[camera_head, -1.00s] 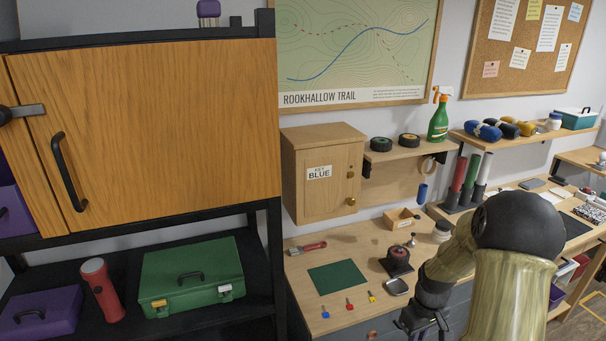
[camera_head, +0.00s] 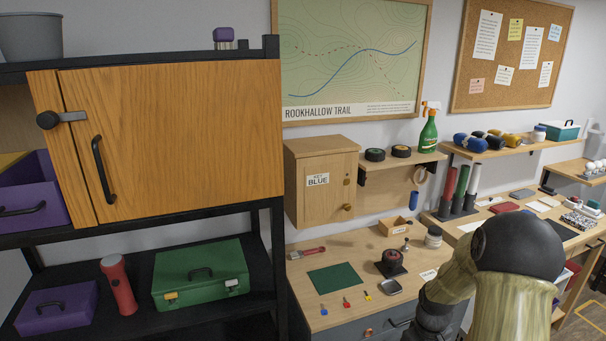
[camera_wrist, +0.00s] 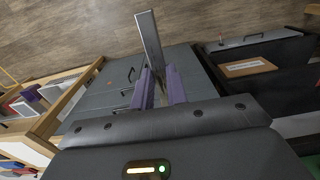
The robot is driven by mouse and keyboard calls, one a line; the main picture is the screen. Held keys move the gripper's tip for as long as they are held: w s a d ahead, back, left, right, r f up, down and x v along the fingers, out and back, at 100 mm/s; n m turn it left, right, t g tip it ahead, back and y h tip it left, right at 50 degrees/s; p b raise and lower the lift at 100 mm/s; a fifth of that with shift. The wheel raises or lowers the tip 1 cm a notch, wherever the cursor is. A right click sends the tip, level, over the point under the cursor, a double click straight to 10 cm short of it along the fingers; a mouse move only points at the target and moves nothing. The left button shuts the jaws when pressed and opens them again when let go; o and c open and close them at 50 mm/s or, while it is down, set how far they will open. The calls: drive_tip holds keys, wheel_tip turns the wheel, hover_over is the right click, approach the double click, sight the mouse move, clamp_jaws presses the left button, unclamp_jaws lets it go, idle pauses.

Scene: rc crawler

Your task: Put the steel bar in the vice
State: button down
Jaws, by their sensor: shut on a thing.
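In the wrist view my gripper (camera_wrist: 162,85) has purple fingers shut on the steel bar (camera_wrist: 150,42), a flat grey strip. The bar sticks out beyond the fingertips, with the floor and grey drawers behind it. Its held end is hidden between the fingers. In the head view my arm is at the lower right, and the gripper and bar are out of sight. I cannot make out a vice in either view.
The workbench (camera_head: 292,265) carries a green mat (camera_head: 335,279), small coloured keys, a dark stand with a red part (camera_head: 391,263) and a small wooden box (camera_head: 396,227). A black shelf unit with a wooden cabinet door (camera_head: 185,130) stands at the left.

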drive_tip(key=w+a+f+m, duration=0.1)
drive_tip(key=a+f+m, duration=0.3)
drive_tip(key=a+f, duration=0.9)
drive_tip(key=shift+w+f, duration=0.15)
drive_tip(key=shift+f, duration=0.15)
